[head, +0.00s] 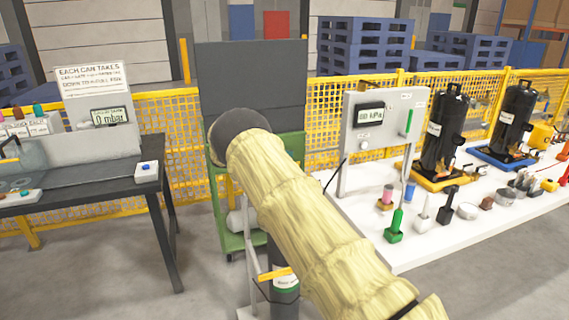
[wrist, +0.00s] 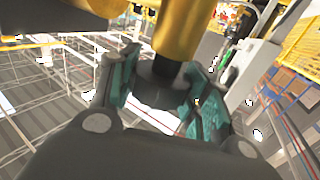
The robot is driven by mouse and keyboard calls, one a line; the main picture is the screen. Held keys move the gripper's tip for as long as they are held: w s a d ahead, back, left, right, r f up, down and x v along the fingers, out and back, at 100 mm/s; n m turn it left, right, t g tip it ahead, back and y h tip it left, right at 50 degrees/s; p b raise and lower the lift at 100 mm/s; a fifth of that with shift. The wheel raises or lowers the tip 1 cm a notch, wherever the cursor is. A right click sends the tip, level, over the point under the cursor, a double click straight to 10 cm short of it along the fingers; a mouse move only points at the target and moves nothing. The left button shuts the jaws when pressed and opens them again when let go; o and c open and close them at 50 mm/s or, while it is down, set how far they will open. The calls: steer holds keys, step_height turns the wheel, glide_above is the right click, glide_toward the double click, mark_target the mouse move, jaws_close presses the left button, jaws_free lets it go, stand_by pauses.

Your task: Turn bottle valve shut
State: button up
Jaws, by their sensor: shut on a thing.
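A dark bottle (head: 285,300) with a pale label stands upright in the head view, partly hidden behind my sleeved arm. A yellow bar (head: 275,274) crosses in front of it. My gripper is hidden behind the arm in that view. In the wrist view my gripper (wrist: 160,86) has its teal-padded fingers closed on either side of a dark round knob, which I take to be the bottle valve (wrist: 158,88). A yellow cylindrical body (wrist: 184,32) with a dark neck rises just behind the knob. The valve's turned position cannot be told.
A green cart (head: 221,215) with a dark panel stands behind my arm. A white bench (head: 440,240) with a gauge board (head: 360,150), black compressors and small tools is at right. A dark table (head: 100,190) is at left. Yellow mesh fencing (head: 180,130) runs behind.

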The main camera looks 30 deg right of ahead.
steer(key=shift+r+m+g+y, duration=0.1)
steer(key=shift+m+g+y, duration=0.9)
steer(key=shift+g+y, duration=0.15)
steer(key=o, duration=1)
step_height(320, 180, up, 10)
steer(key=shift+f, duration=0.1)
